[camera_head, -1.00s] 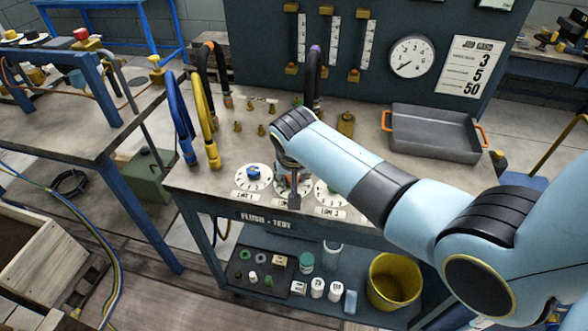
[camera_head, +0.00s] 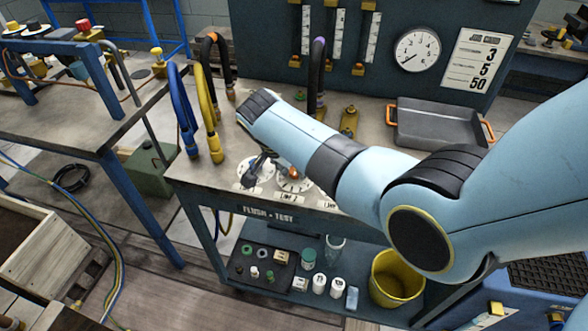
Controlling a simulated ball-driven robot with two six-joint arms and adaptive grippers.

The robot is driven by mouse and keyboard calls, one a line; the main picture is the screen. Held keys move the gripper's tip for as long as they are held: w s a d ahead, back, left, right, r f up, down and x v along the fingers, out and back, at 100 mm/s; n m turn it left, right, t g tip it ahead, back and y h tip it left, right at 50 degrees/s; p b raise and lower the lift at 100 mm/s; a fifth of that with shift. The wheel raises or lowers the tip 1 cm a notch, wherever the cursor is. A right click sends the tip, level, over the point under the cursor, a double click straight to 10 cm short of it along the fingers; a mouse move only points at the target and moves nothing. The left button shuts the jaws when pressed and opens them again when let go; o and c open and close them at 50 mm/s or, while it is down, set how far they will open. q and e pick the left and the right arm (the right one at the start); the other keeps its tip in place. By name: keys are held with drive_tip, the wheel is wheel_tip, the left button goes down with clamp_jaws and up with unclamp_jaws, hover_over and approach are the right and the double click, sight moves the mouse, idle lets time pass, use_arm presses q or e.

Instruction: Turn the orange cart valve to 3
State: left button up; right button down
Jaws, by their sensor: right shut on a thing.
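The orange valve knob (camera_head: 293,173) stands uncovered on the middle white dial (camera_head: 294,186) of the cart (camera_head: 200,168). Its pointer setting is too small to read. My right gripper (camera_head: 255,172) is over the left dial (camera_head: 243,173), to the left of the orange knob and apart from it. It is shut around the blue valve knob there, which the fingers mostly hide. The right dial is mostly hidden by my right arm. My left gripper is not in view.
Blue, yellow and black hoses (camera_head: 208,110) stand at the cart's left. A grey tray (camera_head: 440,125) sits at the back right. A round gauge (camera_head: 417,51) and a job card (camera_head: 478,60) are on the back panel. A yellow bucket (camera_head: 397,280) and small containers stand on the lower shelf.

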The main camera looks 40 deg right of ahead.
idle(0.3)
drive_tip(key=c, duration=1)
unclamp_jaws()
drive_tip(key=shift+o, duration=0.2)
drive_tip(key=shift+a+r, duration=0.1)
drive_tip(key=shift+r, duration=0.1)
drive_tip(key=v, duration=0.7)
